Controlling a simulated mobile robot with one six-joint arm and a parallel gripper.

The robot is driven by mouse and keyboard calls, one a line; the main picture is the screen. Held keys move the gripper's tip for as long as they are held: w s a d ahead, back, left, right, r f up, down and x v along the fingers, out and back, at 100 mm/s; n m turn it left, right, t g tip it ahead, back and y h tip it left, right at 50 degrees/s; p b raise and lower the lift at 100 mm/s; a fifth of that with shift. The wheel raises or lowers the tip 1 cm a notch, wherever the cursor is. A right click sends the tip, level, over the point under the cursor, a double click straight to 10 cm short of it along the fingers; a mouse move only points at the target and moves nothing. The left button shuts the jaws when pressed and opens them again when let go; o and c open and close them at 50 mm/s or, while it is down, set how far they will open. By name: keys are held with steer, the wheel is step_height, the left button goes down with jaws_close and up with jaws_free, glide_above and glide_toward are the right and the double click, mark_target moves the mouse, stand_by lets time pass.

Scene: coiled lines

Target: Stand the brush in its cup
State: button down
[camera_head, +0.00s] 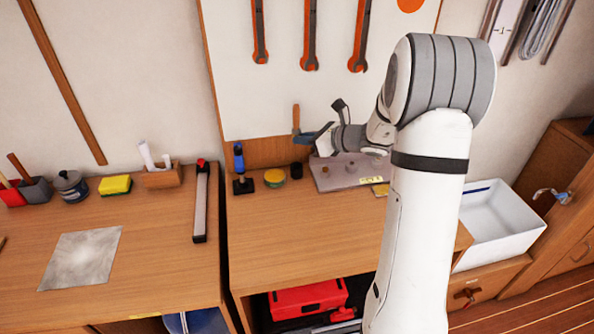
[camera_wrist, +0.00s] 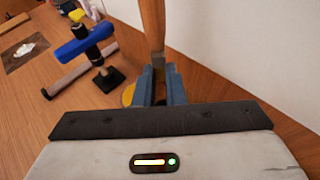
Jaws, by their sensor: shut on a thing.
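The brush (camera_wrist: 152,25) has a wooden handle with a grey lower part, and stands roughly upright between my fingertips in the wrist view. My gripper (camera_wrist: 158,76) is shut on it. In the head view, the brush (camera_head: 296,114) shows as a short brown upright piece at my blue-fingered gripper (camera_head: 304,137), above the back of the bench. A small dark cup (camera_head: 297,170) stands on the bench below it, and looks like the brush's cup. The brush's lower end is hidden by my fingers, and the cup cannot be made out in the wrist view.
A yellow-topped round tin (camera_head: 274,177) stands left of the cup, and a blue-handled tool on a black base (camera_head: 243,184) left of that. A grey board (camera_head: 341,181) with small fittings lies right of the cup. The wooden bench front (camera_head: 300,222) is clear.

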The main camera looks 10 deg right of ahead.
step_height(320, 180, down, 9)
steer(key=shift+r+p, duration=0.15)
steer(key=shift+p, duration=0.15)
